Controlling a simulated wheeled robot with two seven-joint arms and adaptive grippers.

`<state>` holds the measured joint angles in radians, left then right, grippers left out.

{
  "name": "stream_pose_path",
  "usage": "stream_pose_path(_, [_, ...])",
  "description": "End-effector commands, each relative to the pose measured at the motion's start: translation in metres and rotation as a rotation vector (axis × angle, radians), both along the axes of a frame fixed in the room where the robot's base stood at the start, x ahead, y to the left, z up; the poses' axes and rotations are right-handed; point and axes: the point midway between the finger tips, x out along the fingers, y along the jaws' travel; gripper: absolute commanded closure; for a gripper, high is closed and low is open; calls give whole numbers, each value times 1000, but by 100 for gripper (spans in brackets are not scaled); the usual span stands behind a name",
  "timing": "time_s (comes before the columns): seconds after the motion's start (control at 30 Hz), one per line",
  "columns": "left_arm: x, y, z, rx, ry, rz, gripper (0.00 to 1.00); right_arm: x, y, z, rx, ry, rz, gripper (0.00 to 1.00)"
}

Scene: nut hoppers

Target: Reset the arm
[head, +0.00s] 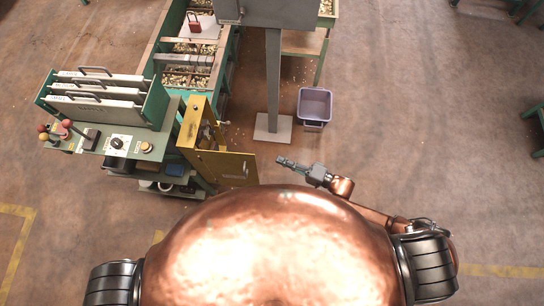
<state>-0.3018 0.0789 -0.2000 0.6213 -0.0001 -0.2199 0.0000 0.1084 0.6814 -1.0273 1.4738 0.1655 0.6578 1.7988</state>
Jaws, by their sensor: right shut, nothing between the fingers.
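My right gripper (284,161) is shut and empty. It points up and left over open floor, with my copper right arm (372,213) reaching back from it to the lower right. It is apart from the open yellow cabinet door (228,168) to its left. My left gripper is not in view; only the dark left shoulder (113,283) shows at the bottom left.
A green control bench (92,150) with knobs and upright trays stands at the left. Behind it are hoppers of nuts (187,78). A grey post (272,85) and a purple bin (314,104) stand ahead.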

Motion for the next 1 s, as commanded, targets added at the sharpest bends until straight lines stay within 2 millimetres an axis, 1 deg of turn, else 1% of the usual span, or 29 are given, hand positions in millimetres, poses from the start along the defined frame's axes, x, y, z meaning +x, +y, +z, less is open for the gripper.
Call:
stream_pose_path(0.03, [0,0,0,0,0,0,60,-3,-6,0,-1,0,-1,100])
stream_pose_path(0.1, [0,0,0,0,0,0,60,-6,-10,0,0,0,-1,100])
stream_pose_path(0.4, [0,0,0,0,0,0,60,-7,-14,0,-1,-1,-2,100])
stream_pose_path(0.47, [1,0,0,0,0,0,60,-6,-15,-4,-13,-7,-10,100])
stream_pose_path(0.53, [1,0,1,1,0,0,60,0,-22,-16,-60,-29,-40,100])
stream_pose_path(0.57, [1,0,1,1,0,0,60,3,-26,-25,-93,-45,-59,100])
stream_pose_path(0.67, [1,0,1,1,-1,0,60,17,-52,-68,-264,-107,-146,100])
stream_pose_path(0.7, [1,1,2,1,-1,0,60,22,-67,-90,-354,-131,-183,100])
stream_pose_path(0.77, [1,1,2,1,-1,-1,60,22,-92,-127,-501,-156,-230,100])
stream_pose_path(0.8, [2,1,2,1,-1,-1,60,19,-110,-151,-599,-164,-251,100])
stream_pose_path(0.87, [2,1,3,1,-1,-1,60,10,-136,-185,-739,-165,-269,100])
stream_pose_path(0.9, [2,1,3,1,-2,-1,60,0,-153,-207,-828,-160,-273,100])
stream_pose_path(0.97, [2,1,3,1,-2,-1,60,-20,-177,-239,-955,-142,-263,100])
stream_pose_path(1.0, [2,1,4,1,-2,-1,60,-35,-192,-259,-1033,-125,-250,100])
